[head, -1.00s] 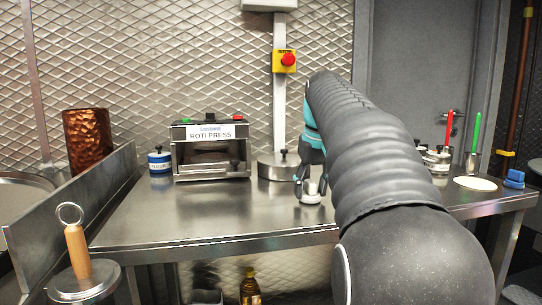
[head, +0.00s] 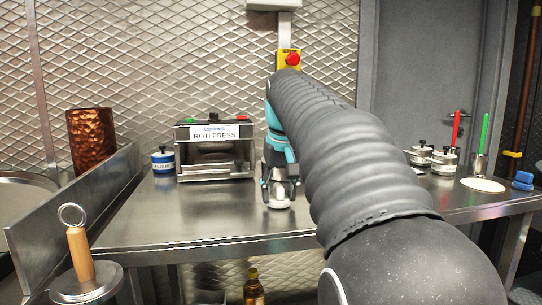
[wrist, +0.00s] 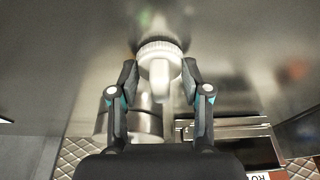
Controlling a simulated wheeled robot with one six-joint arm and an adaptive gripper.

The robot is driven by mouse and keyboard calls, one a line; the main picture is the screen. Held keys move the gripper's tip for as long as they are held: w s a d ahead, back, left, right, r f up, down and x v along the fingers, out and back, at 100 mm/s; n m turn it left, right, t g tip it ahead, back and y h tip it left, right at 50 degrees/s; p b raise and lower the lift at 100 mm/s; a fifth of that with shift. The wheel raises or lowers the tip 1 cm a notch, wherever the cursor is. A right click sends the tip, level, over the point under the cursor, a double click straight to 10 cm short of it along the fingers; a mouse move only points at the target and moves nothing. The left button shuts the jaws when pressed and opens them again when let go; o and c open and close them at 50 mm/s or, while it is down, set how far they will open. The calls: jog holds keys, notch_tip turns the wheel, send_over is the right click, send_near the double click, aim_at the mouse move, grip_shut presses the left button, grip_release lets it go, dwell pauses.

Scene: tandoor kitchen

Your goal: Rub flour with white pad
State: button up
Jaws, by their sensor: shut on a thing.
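My gripper (head: 281,190) is shut on a white pad (head: 281,204) with a ribbed round base and an upright grip. In the wrist view, the two fingertips (wrist: 160,75) stand on either side of the grip of the white pad (wrist: 160,48). The pad is upright, base down, over the steel table (head: 210,218), in front and to the right of the roti press. I cannot tell whether its base touches the steel. A blue and white jar (head: 163,161), its label apparently reading flour, stands left of the press. No loose flour is clearly visible on the steel.
The roti press (head: 215,165) stands at the back. A round steel container (wrist: 145,124) is near the gripper. Lidded pots (head: 443,160), a flat white disc (head: 483,185) and a blue object (head: 522,180) are at the right.

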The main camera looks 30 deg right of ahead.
jog(key=shift+w+a, duration=0.2)
jog(key=shift+a, duration=0.4)
notch_tip(320, 180, up, 4)
jog(key=shift+d+r, duration=0.1)
jog(key=shift+d, duration=0.05)
jog(key=shift+w+v, duration=0.2)
jog(key=shift+v, duration=0.75)
jog(key=shift+w+v, duration=0.2)
jog(key=shift+v, duration=0.7)
